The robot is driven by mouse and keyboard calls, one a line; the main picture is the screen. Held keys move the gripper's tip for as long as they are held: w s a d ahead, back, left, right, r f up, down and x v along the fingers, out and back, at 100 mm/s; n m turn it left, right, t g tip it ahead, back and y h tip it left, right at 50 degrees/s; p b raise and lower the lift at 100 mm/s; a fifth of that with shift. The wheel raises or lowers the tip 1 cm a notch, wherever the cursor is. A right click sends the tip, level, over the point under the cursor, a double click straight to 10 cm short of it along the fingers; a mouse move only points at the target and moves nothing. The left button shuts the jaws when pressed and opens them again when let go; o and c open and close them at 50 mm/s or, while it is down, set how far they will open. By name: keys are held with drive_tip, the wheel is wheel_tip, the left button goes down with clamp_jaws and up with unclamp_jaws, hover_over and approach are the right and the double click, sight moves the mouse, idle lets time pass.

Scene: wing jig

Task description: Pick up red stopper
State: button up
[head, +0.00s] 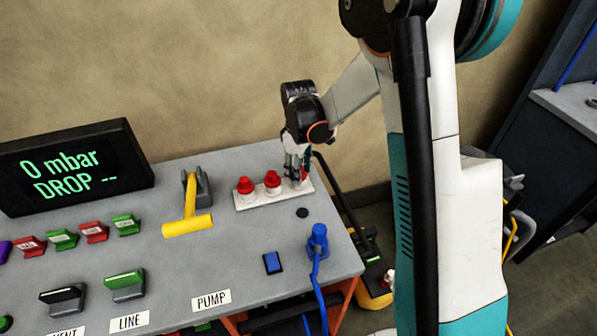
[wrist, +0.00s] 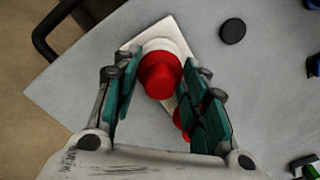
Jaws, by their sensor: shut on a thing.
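Red stoppers stand in a row on a white rack on the grey table. In the head view, the left stopper (head: 246,185) and the middle stopper (head: 272,179) stand clear of my gripper. My gripper (head: 298,172) is at the right end of the white rack (head: 255,203), shut on the right-hand red stopper (head: 306,173), which it partly hides. In the wrist view, that stopper (wrist: 160,75) sits between the teal finger pads of my gripper (wrist: 160,88), still at the white rack (wrist: 135,50). Another red stopper (wrist: 180,122) is partly hidden behind the right finger.
A yellow-handled lever (head: 188,222) stands left of the rack. A black disc (head: 302,212) and a blue plug with cable (head: 317,240) lie to its front right. The display (head: 75,165) reads "0 mbar DROP --". Several coloured switches line the table's left.

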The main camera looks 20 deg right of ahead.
wheel_tip(320, 180, up, 23)
drive_tip(key=p, duration=0.6)
idle(0.4)
